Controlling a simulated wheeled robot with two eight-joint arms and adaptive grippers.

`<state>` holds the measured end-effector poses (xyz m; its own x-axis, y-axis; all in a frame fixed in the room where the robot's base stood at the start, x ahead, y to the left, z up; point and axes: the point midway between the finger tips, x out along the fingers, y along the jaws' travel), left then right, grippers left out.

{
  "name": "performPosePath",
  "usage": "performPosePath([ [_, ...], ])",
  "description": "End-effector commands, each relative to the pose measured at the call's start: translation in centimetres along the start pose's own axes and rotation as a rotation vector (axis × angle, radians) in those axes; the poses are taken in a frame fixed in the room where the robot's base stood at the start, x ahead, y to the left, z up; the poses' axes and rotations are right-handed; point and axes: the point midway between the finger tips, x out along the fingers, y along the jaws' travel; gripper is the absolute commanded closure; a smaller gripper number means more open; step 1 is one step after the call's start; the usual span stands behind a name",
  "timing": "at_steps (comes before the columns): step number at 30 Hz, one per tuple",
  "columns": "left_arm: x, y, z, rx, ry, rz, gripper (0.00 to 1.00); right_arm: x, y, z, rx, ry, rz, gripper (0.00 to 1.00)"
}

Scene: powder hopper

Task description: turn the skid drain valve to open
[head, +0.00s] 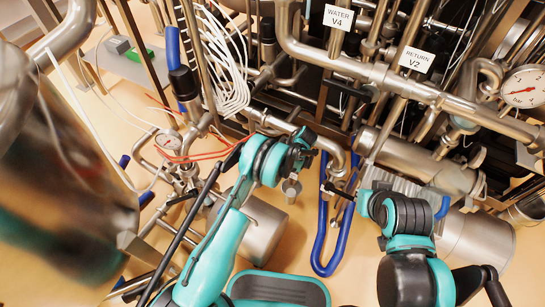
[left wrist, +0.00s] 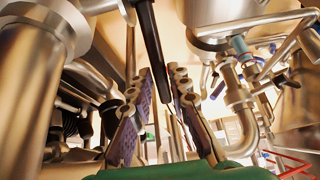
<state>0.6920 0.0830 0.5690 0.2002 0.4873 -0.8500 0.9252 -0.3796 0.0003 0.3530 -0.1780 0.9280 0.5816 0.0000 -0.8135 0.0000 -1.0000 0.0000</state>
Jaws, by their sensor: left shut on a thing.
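My left gripper (left wrist: 162,82) shows in the left wrist view with two purple-padded fingers on either side of a slim dark rod (left wrist: 150,42). The fingers are shut on the rod, which runs down between them. I cannot tell whether the rod is the drain valve's handle; no drain label is readable. In the head view my left arm reaches up to the middle, and its fingertips are not clear.
Steel pipes with tags WATER V4 (head: 338,17) and RETURN V2 (head: 416,60) cross the top. A gauge (head: 524,88) is at right. A large steel vessel (head: 60,170) fills the left. Red wires (head: 185,157) and white cables (head: 225,65) hang close to my left arm.

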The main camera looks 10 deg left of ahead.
Motion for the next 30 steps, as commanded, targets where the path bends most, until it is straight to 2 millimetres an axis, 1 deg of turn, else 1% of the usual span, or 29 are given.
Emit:
performPosePath([
  [7,-0.51,0.01,0.21,0.0,0.059,0.0,1.0,0.0,0.0,0.0,0.0,0.0,0.0,1.0],
  [19,-0.55,0.0,0.19,0.0,0.066,0.0,1.0,0.0,0.0,0.0,0.0,0.0,0.0,1.0],
  [20,-0.54,0.0,0.19,0.0,0.066,0.0,0.8,0.0,0.0,0.0,0.0,0.0,0.0,1.0],
  [21,-0.54,0.0,0.2,0.0,0.066,0.0,0.69,0.0,0.0,0.0,0.0,0.0,0.0,1.0],
  [22,-0.54,0.0,0.19,0.0,0.066,0.0,0.61,0.0,0.0,0.0,0.0,0.0,0.0,1.0],
  [30,-0.56,0.0,0.2,0.0,0.065,0.0,0.61,0.0,0.0,0.0,0.0,0.0,0.0,1.0],
])
